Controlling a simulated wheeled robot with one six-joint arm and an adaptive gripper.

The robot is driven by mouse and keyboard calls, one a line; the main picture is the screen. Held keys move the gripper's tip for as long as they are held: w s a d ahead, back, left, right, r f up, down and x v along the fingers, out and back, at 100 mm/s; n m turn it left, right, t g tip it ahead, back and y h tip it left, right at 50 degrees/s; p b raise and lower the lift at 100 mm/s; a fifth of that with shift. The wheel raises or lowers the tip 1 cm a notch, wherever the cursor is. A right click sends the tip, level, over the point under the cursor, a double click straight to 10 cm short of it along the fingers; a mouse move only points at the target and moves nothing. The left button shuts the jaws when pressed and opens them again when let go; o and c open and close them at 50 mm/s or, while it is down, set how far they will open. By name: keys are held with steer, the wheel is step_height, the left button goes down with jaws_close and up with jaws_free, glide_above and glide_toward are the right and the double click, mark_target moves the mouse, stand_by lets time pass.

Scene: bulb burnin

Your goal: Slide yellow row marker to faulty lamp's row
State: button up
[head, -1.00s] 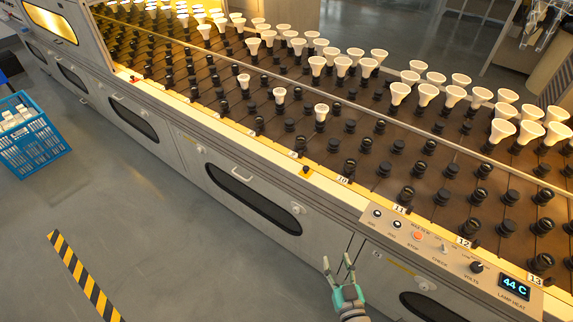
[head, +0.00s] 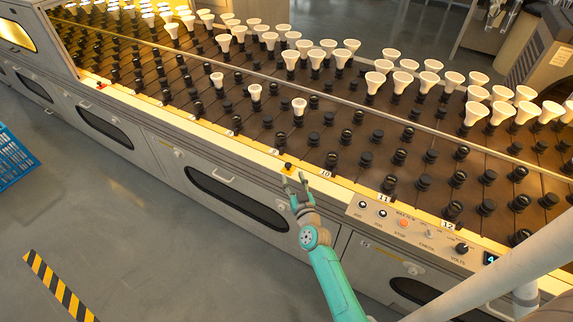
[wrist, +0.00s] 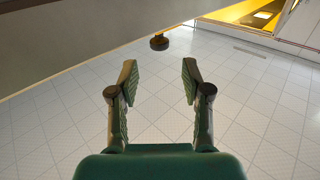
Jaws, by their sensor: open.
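The yellow row marker (head: 288,168), a small yellow piece with a black knob, sits on the pale front rail (head: 240,147), left of the label 10. My gripper (head: 297,181) is open and empty, its fingertips just below and right of the marker in the head view. Whether they touch it is unclear. In the wrist view my gripper (wrist: 157,85) has its fingers spread, with a dark round knob (wrist: 159,42) beyond them, apart from both. Which lamp is faulty I cannot tell.
The rack (head: 330,120) holds many dark sockets, with white lamps in its back part. A control panel (head: 410,222) with knobs lies along the rail to the right, beside labels 11 and 12. A blue crate (head: 14,158) stands on the floor at left. Striped tape marks the floor.

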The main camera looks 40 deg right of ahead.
mark_target(289, 167)
steer(key=x, duration=0.7)
steer(key=shift+w+d, duration=0.2)
steer(key=shift+c, duration=0.2)
jaws_close()
